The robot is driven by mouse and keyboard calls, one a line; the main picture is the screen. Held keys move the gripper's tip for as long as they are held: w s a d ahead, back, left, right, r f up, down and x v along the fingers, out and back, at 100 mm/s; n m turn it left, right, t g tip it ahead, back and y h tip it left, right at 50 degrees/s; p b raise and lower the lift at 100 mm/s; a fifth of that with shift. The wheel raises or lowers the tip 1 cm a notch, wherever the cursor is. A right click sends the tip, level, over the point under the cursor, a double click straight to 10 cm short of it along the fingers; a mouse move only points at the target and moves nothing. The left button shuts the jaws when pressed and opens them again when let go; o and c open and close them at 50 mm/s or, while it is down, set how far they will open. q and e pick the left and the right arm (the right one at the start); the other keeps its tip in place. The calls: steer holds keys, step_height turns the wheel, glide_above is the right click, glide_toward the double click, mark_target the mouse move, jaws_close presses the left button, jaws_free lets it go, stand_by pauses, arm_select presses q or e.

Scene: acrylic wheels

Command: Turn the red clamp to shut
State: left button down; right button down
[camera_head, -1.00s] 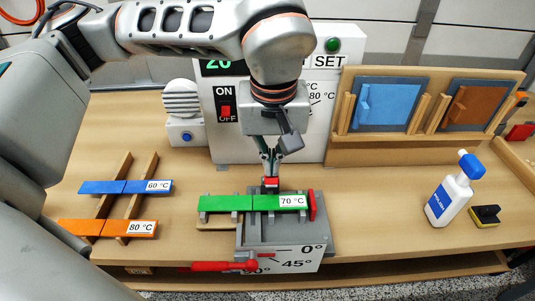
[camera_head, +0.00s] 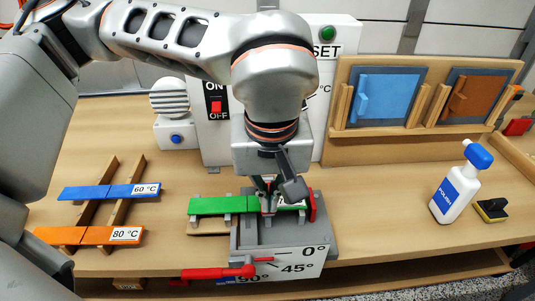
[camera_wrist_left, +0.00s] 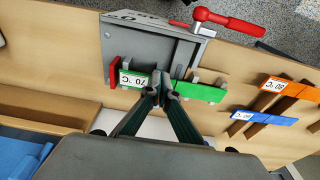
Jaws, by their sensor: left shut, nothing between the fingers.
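A red upright piece (camera_head: 312,206), which looks like the clamp, stands at the right end of the green strip (camera_head: 222,205) on the grey bending fixture (camera_head: 250,238). It also shows in the left wrist view (camera_wrist_left: 114,72), beside the 70 °C label. My left gripper (camera_head: 268,203) is shut and empty, its tips low over the strip near its middle, left of the red piece. The wrist view shows the fingertips (camera_wrist_left: 161,92) close to the strip; contact cannot be told. A red lever (camera_head: 218,272) lies along the fixture's front, by the 90° mark. My right gripper is not in view.
Blue (camera_head: 108,191) and orange (camera_head: 88,235) strips lie on wooden rails at the left. A heater box (camera_head: 340,85) stands behind the fixture. A polish bottle (camera_head: 457,185) and a sponge (camera_head: 492,209) stand at the right. The table between fixture and bottle is clear.

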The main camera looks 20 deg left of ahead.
arm_select(q)
steer(key=shift+s+d+f, duration=0.1)
steer(key=shift+s+f, duration=0.05)
steer(key=shift+f, duration=0.25)
stand_by(0.3)
steer(key=shift+w+a+r, duration=0.25)
steer(key=shift+w+a, duration=0.05)
steer(key=shift+w, duration=0.35)
